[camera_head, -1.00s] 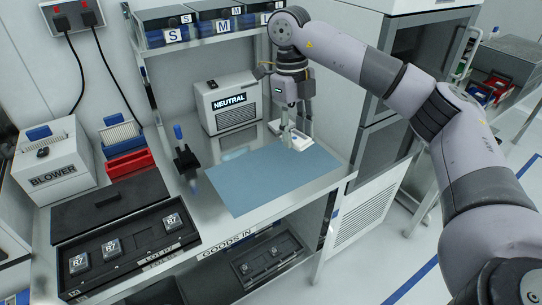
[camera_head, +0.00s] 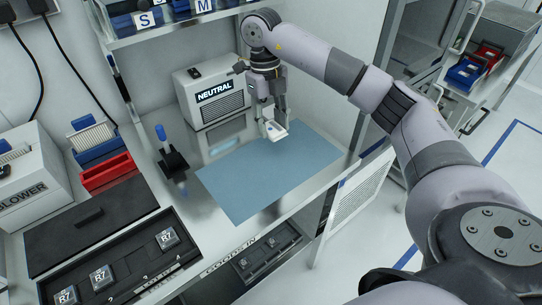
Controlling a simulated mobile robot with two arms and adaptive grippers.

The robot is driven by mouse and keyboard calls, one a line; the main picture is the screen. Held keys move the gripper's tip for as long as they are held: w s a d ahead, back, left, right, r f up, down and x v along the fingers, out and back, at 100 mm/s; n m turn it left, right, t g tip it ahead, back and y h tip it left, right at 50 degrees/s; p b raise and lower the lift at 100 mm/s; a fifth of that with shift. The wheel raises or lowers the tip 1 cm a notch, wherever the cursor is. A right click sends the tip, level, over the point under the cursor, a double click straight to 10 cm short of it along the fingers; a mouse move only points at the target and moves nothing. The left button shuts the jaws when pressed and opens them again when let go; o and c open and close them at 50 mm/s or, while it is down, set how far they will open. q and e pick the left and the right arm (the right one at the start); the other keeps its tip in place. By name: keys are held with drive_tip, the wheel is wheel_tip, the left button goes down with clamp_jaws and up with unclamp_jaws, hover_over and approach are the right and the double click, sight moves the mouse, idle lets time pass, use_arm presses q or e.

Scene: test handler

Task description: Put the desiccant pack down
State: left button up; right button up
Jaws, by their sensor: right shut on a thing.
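My right gripper (camera_head: 270,118) points down over the back part of the blue mat (camera_head: 255,180). It is shut on a small white pack (camera_head: 275,131), the desiccant pack, which has a bluish mark on it. The pack is at or just above the mat; I cannot tell whether it touches. My left gripper is not in view.
A box marked NEUTRAL (camera_head: 212,98) stands behind the mat. A blue-handled tool in a black stand (camera_head: 171,155) is left of the mat. A black tray with R7 parts (camera_head: 120,270), a red bin (camera_head: 108,171) and the blower (camera_head: 35,180) are further left. The mat's front is clear.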

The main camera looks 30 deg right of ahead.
hover_over(272, 163)
drive_tip(key=f, duration=0.5)
drive_tip(key=shift+w+f, duration=0.3)
drive_tip(key=shift+f, duration=0.1)
wheel_tip(272, 163, down, 5)
drive_tip(key=shift+f+p, duration=0.15)
drive_tip(key=shift+p, duration=0.35)
drive_tip(key=shift+f, duration=0.15)
drive_tip(key=o, duration=1)
drive_tip(key=shift+c, duration=0.2)
drive_tip(key=shift+o, duration=0.3)
drive_tip(key=r, duration=0.4)
drive_tip(key=w+r, duration=0.1)
drive_tip(key=r, duration=0.3)
drive_tip(key=r+b, duration=0.1)
drive_tip(key=r, duration=0.3)
drive_tip(key=shift+w, duration=0.35)
